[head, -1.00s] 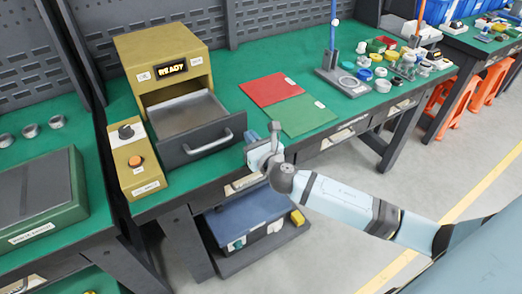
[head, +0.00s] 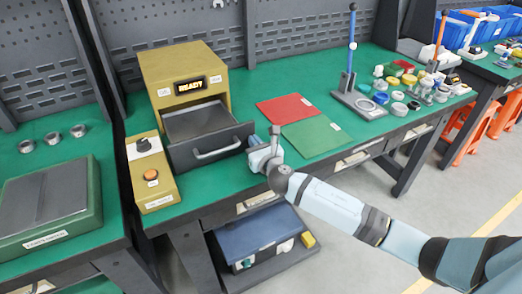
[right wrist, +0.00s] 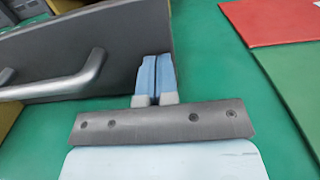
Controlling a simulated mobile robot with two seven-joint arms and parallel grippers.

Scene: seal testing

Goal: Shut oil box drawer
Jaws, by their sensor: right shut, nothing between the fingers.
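The yellow oil box (head: 182,66) stands on the green bench with a lit "READY" display. Its dark grey drawer (head: 212,146) is partly pulled out toward me, with a light handle (head: 217,149) on its front. My right gripper (head: 264,138) is beside the right end of the drawer front in the head view. In the right wrist view, its two blue fingertips (right wrist: 156,78) are together and empty, at the drawer front (right wrist: 120,50), to the right of the handle (right wrist: 60,85). I cannot tell whether they touch it. My left gripper is not in view.
A control box (head: 152,172) with an orange button stands left of the drawer. A red mat (head: 283,107) and a green mat (head: 316,137) lie to the right. A stand (head: 350,95) and several small parts are farther right.

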